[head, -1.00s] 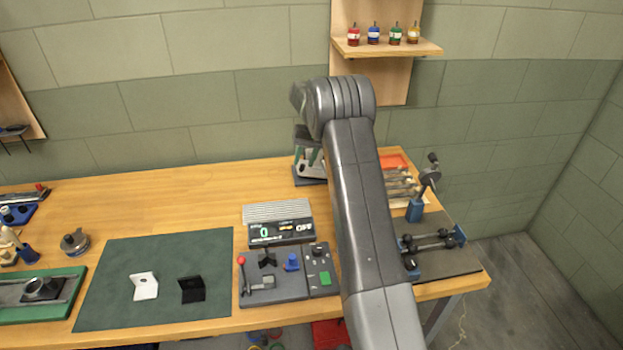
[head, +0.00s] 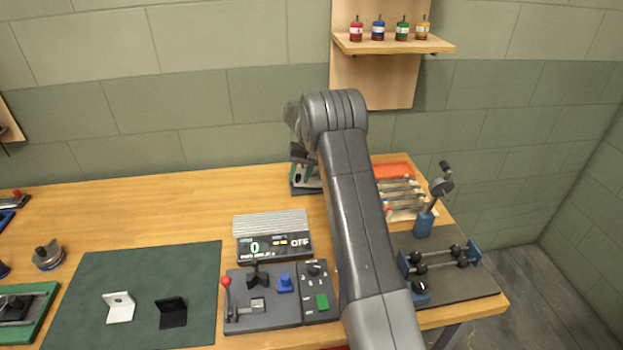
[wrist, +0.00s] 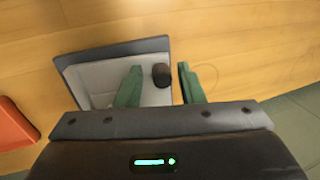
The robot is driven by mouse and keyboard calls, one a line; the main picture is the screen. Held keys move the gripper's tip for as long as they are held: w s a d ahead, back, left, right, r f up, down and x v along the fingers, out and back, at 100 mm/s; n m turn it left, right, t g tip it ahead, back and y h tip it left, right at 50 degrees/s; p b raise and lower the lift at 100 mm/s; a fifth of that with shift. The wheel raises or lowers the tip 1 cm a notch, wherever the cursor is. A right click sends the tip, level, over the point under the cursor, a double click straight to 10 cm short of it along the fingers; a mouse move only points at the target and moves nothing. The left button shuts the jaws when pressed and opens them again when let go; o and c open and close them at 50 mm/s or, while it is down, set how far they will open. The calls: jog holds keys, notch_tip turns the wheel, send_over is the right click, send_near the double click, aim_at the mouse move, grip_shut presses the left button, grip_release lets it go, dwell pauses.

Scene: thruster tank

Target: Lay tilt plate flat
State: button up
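The tilt plate (wrist: 93,82) is a light grey plate in a dark frame with a round black knob (wrist: 161,75), seen from above in the wrist view. In the head view its dark base (head: 306,189) stands at the back of the bench, mostly hidden by my arm and gripper. My gripper (wrist: 160,69) has green fingers, spread apart. The left finger is over the plate, the right one is just beyond its right edge, and the knob lies between them in the picture. I cannot tell whether a finger touches it, nor the plate's tilt.
An orange-red tray (head: 394,170) with several rods lies right of the plate. A blue stand with a crank (head: 424,220) and a dark board (head: 455,284) are at the right. A control panel (head: 270,312) and a display box (head: 272,246) are in front. Bench behind the display is clear.

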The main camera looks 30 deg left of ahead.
jog(key=shift+c, duration=0.2)
jog(key=shift+s, duration=0.1)
grip_shut()
jog(key=shift+f, duration=0.1)
jog(key=shift+s+a+f+t+h, duration=0.15)
jog(key=shift+f+t+h, duration=0.15)
jog(key=shift+f+h, duration=0.15)
jog(key=shift+f, duration=0.1)
jog(key=shift+s+a+f+t+h, duration=0.1)
jog(key=shift+f+t+h, duration=0.2)
jog(key=shift+f+h, duration=0.05)
dwell(0.5)
